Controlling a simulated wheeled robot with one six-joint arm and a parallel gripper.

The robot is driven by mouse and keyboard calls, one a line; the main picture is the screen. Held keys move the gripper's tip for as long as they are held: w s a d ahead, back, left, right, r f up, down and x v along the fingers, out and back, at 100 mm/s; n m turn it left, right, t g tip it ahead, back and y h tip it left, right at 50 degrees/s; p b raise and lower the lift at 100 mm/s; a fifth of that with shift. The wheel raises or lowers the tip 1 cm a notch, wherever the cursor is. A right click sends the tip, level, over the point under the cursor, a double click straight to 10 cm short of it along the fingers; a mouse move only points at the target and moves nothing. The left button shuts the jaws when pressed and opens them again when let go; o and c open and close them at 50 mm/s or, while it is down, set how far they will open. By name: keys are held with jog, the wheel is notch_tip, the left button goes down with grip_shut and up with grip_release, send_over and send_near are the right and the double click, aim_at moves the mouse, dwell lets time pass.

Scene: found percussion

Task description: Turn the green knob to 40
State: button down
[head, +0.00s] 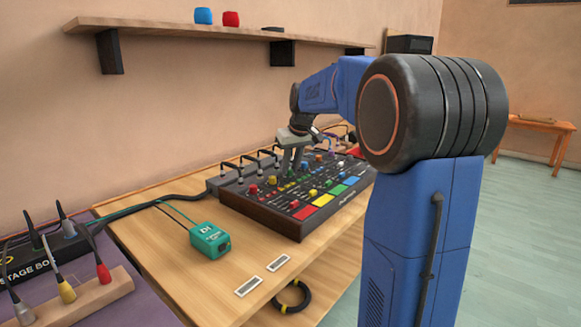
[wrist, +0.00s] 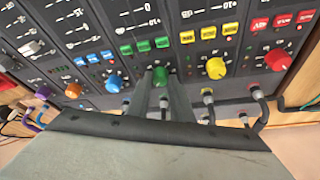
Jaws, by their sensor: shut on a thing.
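The green knob (wrist: 160,76) is in the middle of the wrist view, on the dark panel of the mixer (head: 262,222). My gripper (wrist: 160,80) is shut on the green knob, with one finger on each side of it. The panel slopes away above the knob, with green buttons (wrist: 143,47) just beyond it. In the head view my gripper (head: 291,168) reaches down onto the far side of the mixer. The green knob cannot be made out there, and its pointer and scale reading are too small to tell.
A yellow knob (wrist: 216,68), a red knob (wrist: 278,61) and a blue knob (wrist: 114,83) stand close on either side. Cables with plugs (wrist: 208,98) line the panel edge. A green DI box (head: 210,240) sits on the table left of the mixer. A shelf (head: 230,31) hangs above.

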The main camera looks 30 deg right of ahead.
jog(key=c, duration=1.6)
grip_release()
jog(key=v, duration=1.7)
jog(key=shift+r, duration=0.2)
jog(key=shift+s, duration=0.15)
